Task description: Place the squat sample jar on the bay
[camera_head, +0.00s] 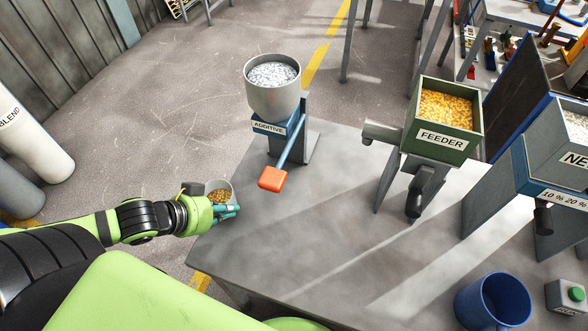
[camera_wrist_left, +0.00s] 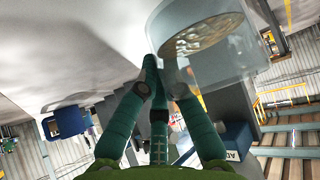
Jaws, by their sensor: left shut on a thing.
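The squat sample jar (camera_head: 217,187) is clear, with orange-brown granules inside. My left gripper (camera_head: 228,208), with teal fingers, is shut on it near the left edge of the grey table. The jar also shows in the left wrist view (camera_wrist_left: 205,45), seen through its clear wall beyond the fingertips (camera_wrist_left: 163,80). The fingers hide part of the jar. I cannot make out a marked bay. My right gripper is not in view.
An additive hopper (camera_head: 272,92) with an orange paddle (camera_head: 272,179) stands right of the jar. A green feeder (camera_head: 442,135) stands further right. A blue mug (camera_head: 492,303) and a green-button box (camera_head: 567,297) are at front right. The table's middle (camera_head: 330,220) is clear.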

